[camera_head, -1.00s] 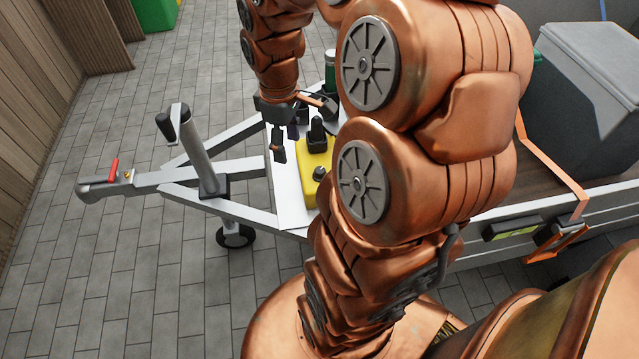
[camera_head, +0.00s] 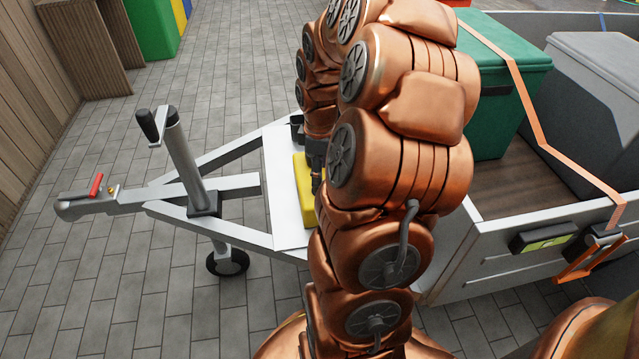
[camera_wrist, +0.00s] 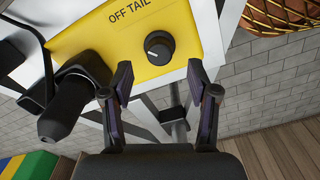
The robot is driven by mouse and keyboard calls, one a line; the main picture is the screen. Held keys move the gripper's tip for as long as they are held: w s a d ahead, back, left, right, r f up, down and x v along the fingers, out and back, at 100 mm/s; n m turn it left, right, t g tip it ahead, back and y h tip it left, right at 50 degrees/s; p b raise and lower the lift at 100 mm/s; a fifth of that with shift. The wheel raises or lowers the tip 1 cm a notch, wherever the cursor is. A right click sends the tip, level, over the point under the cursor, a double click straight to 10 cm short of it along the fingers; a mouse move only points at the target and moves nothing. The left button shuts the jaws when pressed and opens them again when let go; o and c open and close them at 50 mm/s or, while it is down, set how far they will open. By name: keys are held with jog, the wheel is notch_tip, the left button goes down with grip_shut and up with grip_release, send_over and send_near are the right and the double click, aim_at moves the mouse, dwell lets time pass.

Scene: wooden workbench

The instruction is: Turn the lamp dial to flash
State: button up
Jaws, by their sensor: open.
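The lamp dial (camera_wrist: 159,46) is a round black knob with a pale pointer mark, on a yellow box (camera_wrist: 98,40) in the wrist view. The printed words "OFF" and "TAIL" show at its upper left; any further label is out of view. My gripper (camera_wrist: 159,80) is open and empty, its two fingers spread on either side below the dial and apart from it. In the head view the yellow box (camera_head: 304,190) shows only partly beside my arm, which hides the dial and most of my gripper.
A black plug with a cable (camera_wrist: 75,95) sits close left of my gripper in the wrist view. The trailer's metal drawbar (camera_head: 165,192) and upright jockey post (camera_head: 190,160) lie to the left. A green box (camera_head: 505,90) and a grey box (camera_head: 590,95) stand in the trailer.

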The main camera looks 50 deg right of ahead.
notch_tip(320, 180, down, 4)
jog(key=shift+f+b, duration=0.2)
jog(key=shift+b, duration=0.25)
grip_shut()
